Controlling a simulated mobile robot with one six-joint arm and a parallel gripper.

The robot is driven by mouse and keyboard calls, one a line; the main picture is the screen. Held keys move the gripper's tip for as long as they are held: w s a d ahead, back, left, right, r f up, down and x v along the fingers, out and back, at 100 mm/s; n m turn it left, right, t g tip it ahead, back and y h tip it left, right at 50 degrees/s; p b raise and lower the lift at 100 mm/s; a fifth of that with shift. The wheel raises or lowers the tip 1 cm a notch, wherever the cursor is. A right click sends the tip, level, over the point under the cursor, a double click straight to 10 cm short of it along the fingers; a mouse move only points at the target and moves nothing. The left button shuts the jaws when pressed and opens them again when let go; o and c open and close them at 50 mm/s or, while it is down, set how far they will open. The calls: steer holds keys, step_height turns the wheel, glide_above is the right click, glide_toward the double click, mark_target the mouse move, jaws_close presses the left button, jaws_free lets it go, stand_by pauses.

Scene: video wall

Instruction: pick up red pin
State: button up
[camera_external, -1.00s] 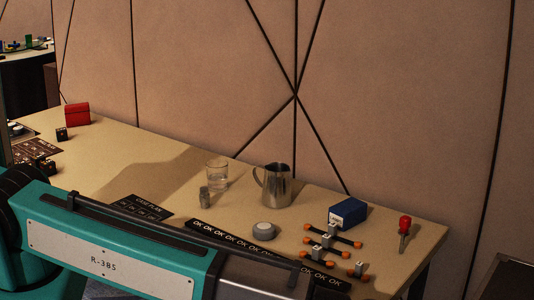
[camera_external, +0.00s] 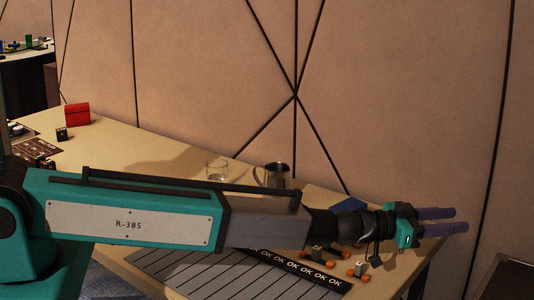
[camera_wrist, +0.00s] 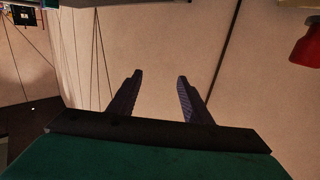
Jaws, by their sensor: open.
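My gripper (camera_external: 461,220) is at the right end of the table in the external view, its two purple fingers apart and pointing right. In the wrist view the fingers (camera_wrist: 160,77) are open with nothing between them. A red rounded piece (camera_wrist: 306,48), which looks like the head of the red pin, shows at the upper right edge of the wrist view, cut off by the frame and to the right of the fingers. In the external view the pin is hidden behind my gripper.
A blue box (camera_external: 346,207) is partly hidden behind my arm. A metal jug (camera_external: 276,176) and a glass (camera_external: 217,170) stand farther left. Small orange-ended parts (camera_external: 358,268) lie below my wrist. A patterned wall (camera_external: 400,90) rises behind the table (camera_external: 110,140).

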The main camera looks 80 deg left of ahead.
steer(key=s+a, duration=0.1)
steer(key=a, duration=0.4)
steer(key=s+a, duration=0.1)
steer(key=a, duration=0.3)
steer(key=s+a, duration=0.1)
steer(key=a, duration=0.4)
steer(key=shift+s+a+f+p, duration=0.1)
steer(key=shift+s+a+p, duration=0.15)
steer(key=shift+a+p, duration=0.05)
steer(key=shift+f+b, duration=1.15)
steer(key=shift+b, duration=0.15)
step_height(320, 180, down, 5)
steer(key=b, duration=0.5)
steer(key=shift+r, duration=0.1)
steer(key=w+b, duration=0.1)
steer(key=w, duration=0.2)
steer(key=shift+r+b, duration=0.1)
steer(key=shift+b, duration=0.25)
